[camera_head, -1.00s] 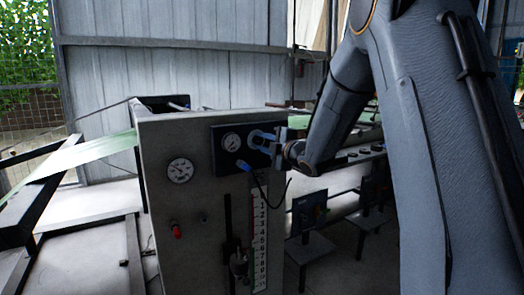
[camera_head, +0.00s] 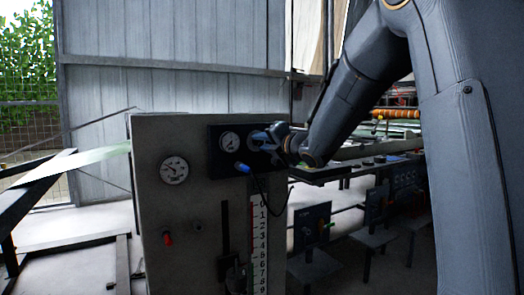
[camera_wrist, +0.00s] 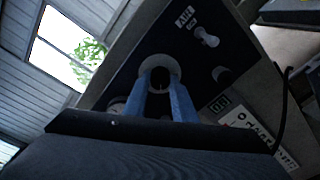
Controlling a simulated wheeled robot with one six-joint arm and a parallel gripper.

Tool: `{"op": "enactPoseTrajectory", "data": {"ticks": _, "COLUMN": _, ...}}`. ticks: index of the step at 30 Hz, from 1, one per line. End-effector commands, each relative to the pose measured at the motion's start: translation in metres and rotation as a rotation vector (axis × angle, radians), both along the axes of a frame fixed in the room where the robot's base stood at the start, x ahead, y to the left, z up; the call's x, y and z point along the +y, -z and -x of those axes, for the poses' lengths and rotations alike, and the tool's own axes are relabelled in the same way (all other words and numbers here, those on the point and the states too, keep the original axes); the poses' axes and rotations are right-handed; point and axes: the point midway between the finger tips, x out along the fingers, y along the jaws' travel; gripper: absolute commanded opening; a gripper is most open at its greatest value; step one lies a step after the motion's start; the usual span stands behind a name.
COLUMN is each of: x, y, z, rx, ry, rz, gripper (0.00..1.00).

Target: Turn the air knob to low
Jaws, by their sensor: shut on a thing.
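The air knob (camera_wrist: 160,66) is a round grey piece on a black panel (camera_head: 216,165), seen between my fingers in the wrist view.
A pale switch (camera_wrist: 207,37) is close beside the label. The cabinet also carries a larger gauge (camera_head: 174,170), a red knob (camera_head: 168,239) and a numbered scale (camera_head: 259,240). A long machine stands to the right.

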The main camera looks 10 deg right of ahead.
Motion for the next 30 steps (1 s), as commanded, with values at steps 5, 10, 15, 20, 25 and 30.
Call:
{"op": "enactPoseTrajectory", "data": {"ticks": 5, "x": 0.0001, "y": 0.0011, "z": -0.0003, "rx": -0.01, "ry": 0.0, "rz": 0.033, "gripper": 0.02}}
{"op": "enactPoseTrajectory", "data": {"ticks": 10, "x": 0.0001, "y": 0.0006, "z": -0.0001, "rx": -0.013, "ry": 0.0, "rz": 0.043, "gripper": 0.02}}
{"op": "enactPoseTrajectory", "data": {"ticks": 15, "x": 0.0001, "y": 0.0004, "z": -0.0001, "rx": -0.013, "ry": 0.0, "rz": 0.043, "gripper": 0.02}}
{"op": "enactPoseTrajectory", "data": {"ticks": 20, "x": 0.0002, "y": 0.0003, "z": -0.0001, "rx": -0.013, "ry": 0.0, "rz": 0.043, "gripper": 0.31}}
{"op": "enactPoseTrajectory", "data": {"ticks": 25, "x": 0.0001, "y": 0.0001, "z": -0.0001, "rx": -0.013, "ry": -0.001, "rz": 0.042, "gripper": 0.43}}
{"op": "enactPoseTrajectory", "data": {"ticks": 30, "x": -0.0001, "y": 0.0, "z": 0.0002, "rx": -0.014, "ry": 0.0, "rz": 0.042, "gripper": 0.43}}
